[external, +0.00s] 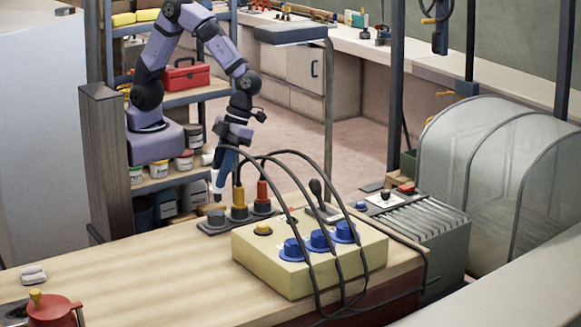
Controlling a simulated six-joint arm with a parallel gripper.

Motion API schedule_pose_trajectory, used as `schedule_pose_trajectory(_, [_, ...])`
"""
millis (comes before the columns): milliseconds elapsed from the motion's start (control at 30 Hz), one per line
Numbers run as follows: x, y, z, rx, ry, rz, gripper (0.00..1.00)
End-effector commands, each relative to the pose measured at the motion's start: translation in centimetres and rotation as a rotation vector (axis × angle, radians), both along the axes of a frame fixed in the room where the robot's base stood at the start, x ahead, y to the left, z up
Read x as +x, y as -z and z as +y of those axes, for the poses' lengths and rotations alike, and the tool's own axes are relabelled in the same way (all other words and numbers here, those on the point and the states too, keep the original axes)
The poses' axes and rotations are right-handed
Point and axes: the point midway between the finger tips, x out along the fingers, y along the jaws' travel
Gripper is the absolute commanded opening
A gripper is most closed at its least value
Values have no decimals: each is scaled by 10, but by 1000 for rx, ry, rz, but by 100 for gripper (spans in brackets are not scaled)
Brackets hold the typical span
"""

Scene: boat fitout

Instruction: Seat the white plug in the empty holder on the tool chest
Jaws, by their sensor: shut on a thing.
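My gripper (224,165) points down over the left end of a dark holder strip and is shut on the white plug (216,182). The plug hangs roughly upright, and the fingers hide part of it. Below it is the empty holder (215,216), a grey round socket at the left of the strip. The plug's tip looks just above this socket; from this one view I cannot tell the exact gap or alignment. A yellow plug (239,200) stands in the middle holder and a red plug (262,195) in the right one.
Black cables arch from the plugs over a cream box (320,262) with blue connectors (319,240). A dark lever (316,190) stands behind the box. A red pot (50,312) is at the front left. The wooden top (150,265) between is mostly clear.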

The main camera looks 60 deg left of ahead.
Motion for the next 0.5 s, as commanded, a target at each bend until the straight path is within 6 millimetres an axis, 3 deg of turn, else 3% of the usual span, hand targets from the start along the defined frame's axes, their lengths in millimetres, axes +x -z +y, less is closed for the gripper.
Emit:
schedule_pose_trajectory(200, [-1, -3, 11, 1, 121, -1, 0])
schedule_pose_trajectory(500, [-1, 1, 11, 0, 130, -1, 0])
